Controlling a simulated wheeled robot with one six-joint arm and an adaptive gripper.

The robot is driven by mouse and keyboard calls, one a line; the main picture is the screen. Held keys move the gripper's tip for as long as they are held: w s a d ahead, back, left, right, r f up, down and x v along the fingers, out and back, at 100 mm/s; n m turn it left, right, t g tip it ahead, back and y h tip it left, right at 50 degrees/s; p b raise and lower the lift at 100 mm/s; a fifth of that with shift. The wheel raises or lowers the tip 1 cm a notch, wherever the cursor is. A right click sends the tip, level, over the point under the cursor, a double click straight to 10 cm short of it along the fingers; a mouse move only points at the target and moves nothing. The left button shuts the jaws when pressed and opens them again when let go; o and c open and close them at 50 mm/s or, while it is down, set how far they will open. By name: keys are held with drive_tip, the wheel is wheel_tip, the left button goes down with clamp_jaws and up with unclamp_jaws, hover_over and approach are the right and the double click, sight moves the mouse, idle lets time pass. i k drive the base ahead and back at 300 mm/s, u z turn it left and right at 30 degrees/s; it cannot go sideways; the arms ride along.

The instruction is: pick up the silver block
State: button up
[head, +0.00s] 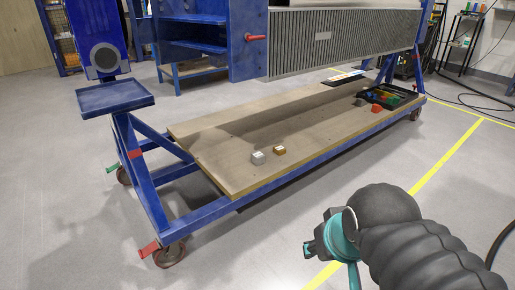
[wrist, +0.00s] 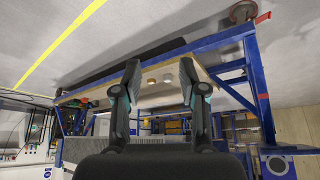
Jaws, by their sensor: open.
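The silver block (head: 257,158) sits near the front edge of the brown board on the blue wheeled frame, left of a gold block (head: 279,150). In the wrist view, which is upside down, the silver block (wrist: 168,77) and the gold block (wrist: 148,82) show small and distant between the fingers. My gripper (wrist: 160,72) is open, with its two dark fingers spread and nothing between them. In the head view my arm is at the lower right, over the floor and clear of the board; the fingers are hard to make out there.
The brown board (head: 205,140) has open space around the blocks. A red block (head: 377,108) and a black tray (head: 407,98) with coloured items are at its far right end. A large grey ribbed piece (head: 345,40) hangs above the board. Blue frame rails (head: 230,203) run along the front.

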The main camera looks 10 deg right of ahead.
sight(258, 158)
drive_tip(key=u, duration=0.4)
drive_tip(key=i, duration=1.4)
drive_tip(key=u, duration=0.5)
